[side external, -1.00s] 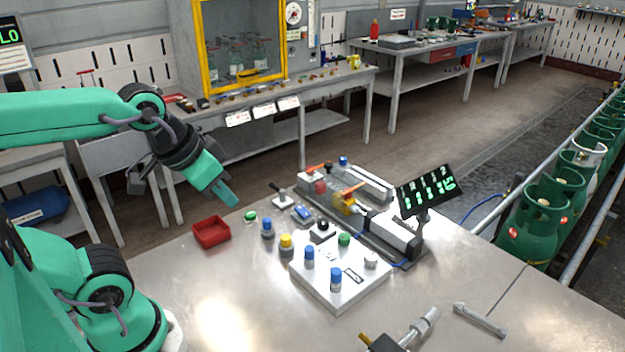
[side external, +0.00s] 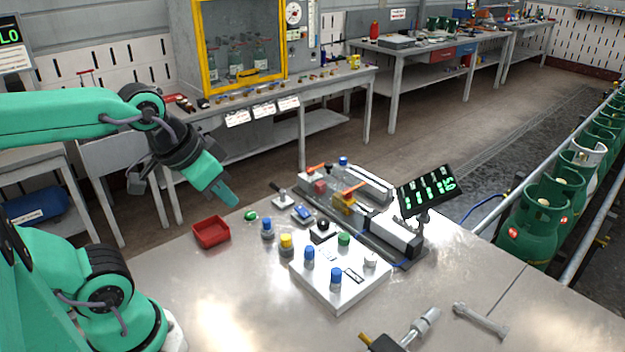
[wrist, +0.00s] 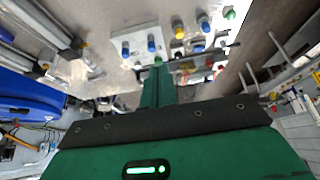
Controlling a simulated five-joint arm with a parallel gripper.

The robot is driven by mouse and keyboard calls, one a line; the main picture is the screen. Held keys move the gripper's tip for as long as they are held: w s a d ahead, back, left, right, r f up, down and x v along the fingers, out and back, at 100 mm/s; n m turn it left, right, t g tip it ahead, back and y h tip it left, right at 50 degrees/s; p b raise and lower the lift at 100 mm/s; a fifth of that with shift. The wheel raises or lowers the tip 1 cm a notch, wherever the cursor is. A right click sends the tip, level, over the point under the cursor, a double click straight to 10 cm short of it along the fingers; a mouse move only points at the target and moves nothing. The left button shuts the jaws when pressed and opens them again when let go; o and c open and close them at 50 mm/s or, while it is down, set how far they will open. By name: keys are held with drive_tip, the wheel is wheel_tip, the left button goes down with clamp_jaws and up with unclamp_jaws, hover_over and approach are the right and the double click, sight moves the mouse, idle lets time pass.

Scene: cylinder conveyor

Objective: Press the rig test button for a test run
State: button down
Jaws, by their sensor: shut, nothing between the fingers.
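No label that names the rig test button is readable. My gripper is shut and empty, pointing down and right above the bench, apart from the box. In the wrist view the green fingers (wrist: 157,74) are together, and the white box (wrist: 138,42) shows beyond them.
A red tray (side external: 211,232) sits below my gripper. A rig with orange levers (side external: 348,190) and a lit green display (side external: 426,191) stands behind the box. Loose blue and yellow-topped valves (side external: 286,243) are left of it.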

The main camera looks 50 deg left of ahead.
drive_tip(key=shift+w, duration=0.1)
idle(0.3)
drive_tip(key=m+g+h, duration=0.2)
drive_tip(key=g+h, duration=0.2)
drive_tip(key=g, duration=0.8)
hover_over(252, 212)
wheel_tip(252, 212, down, 12)
drive_tip(key=shift+a+f, duration=0.15)
drive_tip(key=shift+f, duration=0.1)
drive_tip(key=shift+f, duration=0.15)
drive_tip(key=shift+f, duration=4.25)
drive_tip(key=shift+f, duration=0.45)
